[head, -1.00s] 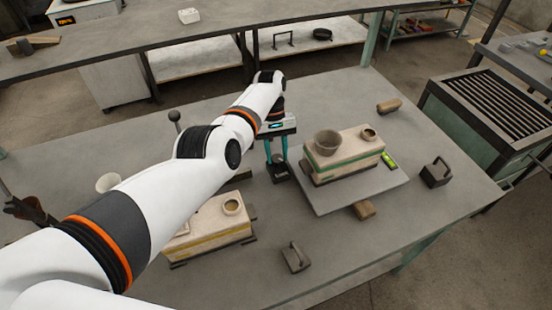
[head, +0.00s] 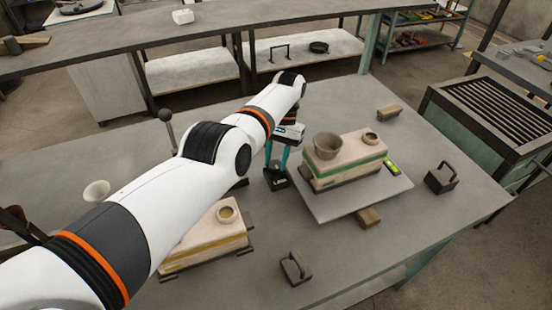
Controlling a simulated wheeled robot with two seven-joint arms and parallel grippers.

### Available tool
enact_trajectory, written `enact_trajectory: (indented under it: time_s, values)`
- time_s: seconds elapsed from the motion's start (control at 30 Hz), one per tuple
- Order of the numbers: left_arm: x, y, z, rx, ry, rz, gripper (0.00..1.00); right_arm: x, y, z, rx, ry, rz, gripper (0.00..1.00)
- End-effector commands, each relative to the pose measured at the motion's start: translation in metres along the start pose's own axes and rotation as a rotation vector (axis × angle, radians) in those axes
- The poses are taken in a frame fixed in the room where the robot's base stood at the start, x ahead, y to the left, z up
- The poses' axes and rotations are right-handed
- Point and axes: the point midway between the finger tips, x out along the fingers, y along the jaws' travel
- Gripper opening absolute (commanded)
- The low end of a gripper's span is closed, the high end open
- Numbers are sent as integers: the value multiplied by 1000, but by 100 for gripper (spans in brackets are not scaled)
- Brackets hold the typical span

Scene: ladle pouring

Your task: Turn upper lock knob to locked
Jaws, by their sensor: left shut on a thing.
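My left gripper (head: 277,172) reaches down at the left edge of a grey plate (head: 320,209). Its teal fingers are shut on a small dark part, which I take to be the upper lock knob; the fingers and wrist hide most of it. A dark block (head: 276,183) sits under the fingertips, beside the plate. The knob's own marks are too small to read. On the plate stands a beige mold box (head: 345,166) with a green stripe. My right gripper is not in view.
A second beige box (head: 205,248) with a yellow stripe is partly behind my left arm. A dark handled weight (head: 296,268) stands at the front and another (head: 441,179) at the right. A wooden block (head: 368,217) lies by the plate's front edge. Bare table lies between them.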

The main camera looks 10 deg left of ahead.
Motion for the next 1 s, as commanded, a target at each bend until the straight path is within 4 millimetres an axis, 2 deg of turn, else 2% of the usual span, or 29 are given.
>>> enact_trajectory:
  time_s: [0.47, 0.5, 0.63, 0.87, 1.0]
  values:
    - [-2, 0, 0, 14, -5, 7, 11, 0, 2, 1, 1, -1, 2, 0]
    - [-2, 0, 0, 14, -5, 7, 36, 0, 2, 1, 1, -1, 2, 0]
    - [-2, 0, 0, 13, -4, 6, 55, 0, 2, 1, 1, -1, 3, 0]
    - [-1, 0, 0, 13, -2, 6, 55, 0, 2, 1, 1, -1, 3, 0]
    - [-9, 0, -3, 13, -2, 5, 55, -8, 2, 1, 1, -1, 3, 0]
